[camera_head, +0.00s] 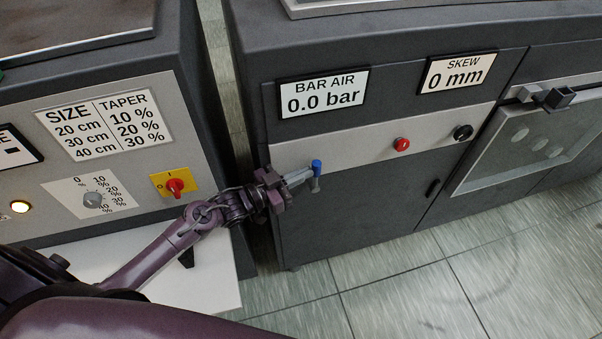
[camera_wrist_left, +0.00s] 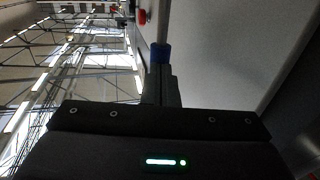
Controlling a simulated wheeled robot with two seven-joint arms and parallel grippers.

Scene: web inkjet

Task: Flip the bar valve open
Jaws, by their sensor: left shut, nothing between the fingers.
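The bar valve (camera_head: 316,168) is a small lever with a blue tip on the grey strip of the right machine, below the BAR AIR display (camera_head: 322,93), which reads 0.0 bar. My left gripper (camera_head: 304,175) is shut and empty, with its fingertips right at the valve, close to its blue part. In the left wrist view the blue tip (camera_wrist_left: 160,53) shows just beyond the shut fingers (camera_wrist_left: 161,85). The fingers hide part of the valve, and I cannot tell whether they touch it. My right gripper is not in view.
A red button (camera_head: 401,144) and a black knob (camera_head: 463,132) sit to the right on the same strip. The left machine carries a red switch on a yellow plate (camera_head: 175,184) and a grey dial (camera_head: 93,199). A white surface (camera_head: 213,277) lies under my left arm. Tiled floor is clear in front.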

